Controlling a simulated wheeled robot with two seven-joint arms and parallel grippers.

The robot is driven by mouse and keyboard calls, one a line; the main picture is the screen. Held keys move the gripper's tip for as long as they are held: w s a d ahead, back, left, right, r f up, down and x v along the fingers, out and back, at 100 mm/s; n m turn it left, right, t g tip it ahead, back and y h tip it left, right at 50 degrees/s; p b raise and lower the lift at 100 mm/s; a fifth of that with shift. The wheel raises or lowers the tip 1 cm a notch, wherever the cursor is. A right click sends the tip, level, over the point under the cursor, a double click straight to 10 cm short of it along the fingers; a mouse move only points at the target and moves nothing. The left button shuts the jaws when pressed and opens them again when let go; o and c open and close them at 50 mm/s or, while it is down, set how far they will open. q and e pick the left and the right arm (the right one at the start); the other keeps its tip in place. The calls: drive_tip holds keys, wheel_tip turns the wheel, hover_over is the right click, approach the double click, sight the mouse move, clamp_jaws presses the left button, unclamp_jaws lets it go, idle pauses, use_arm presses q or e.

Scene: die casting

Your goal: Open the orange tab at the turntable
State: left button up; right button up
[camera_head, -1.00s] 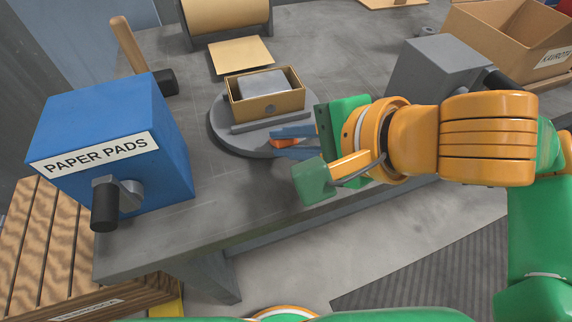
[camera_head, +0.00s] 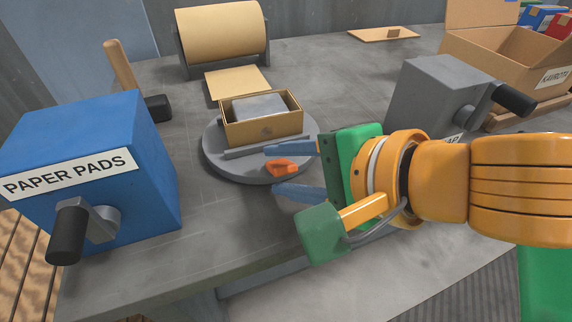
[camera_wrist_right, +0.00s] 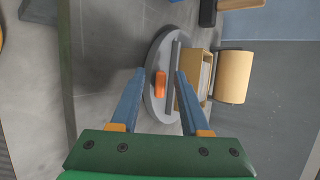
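The round grey turntable (camera_head: 222,165) lies on the table and carries an open box (camera_head: 265,133) with a grey block (camera_head: 258,107) in it. The orange tab (camera_head: 282,168) is at the turntable's near right side, beside a grey bar (camera_head: 262,147). My right gripper (camera_head: 280,170) is open, with its blue fingers apart and the tab between them in the head view. The right wrist view also shows the tab (camera_wrist_right: 160,84) between the two fingers (camera_wrist_right: 159,75), with visible gaps on both sides. My left gripper is not in view.
A blue PAPER PADS box (camera_head: 95,135) with a crank stands at the left, and a grey crank box (camera_head: 430,95) at the right. A brown roll (camera_head: 222,35) and a flat sheet (camera_head: 237,84) lie behind the turntable. A hammer (camera_head: 135,80) stands back left. The table's front is clear.

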drive_tip(key=shift+p+v, duration=0.35)
drive_tip(key=shift+v, duration=3.25)
drive_tip(key=shift+a, duration=0.1)
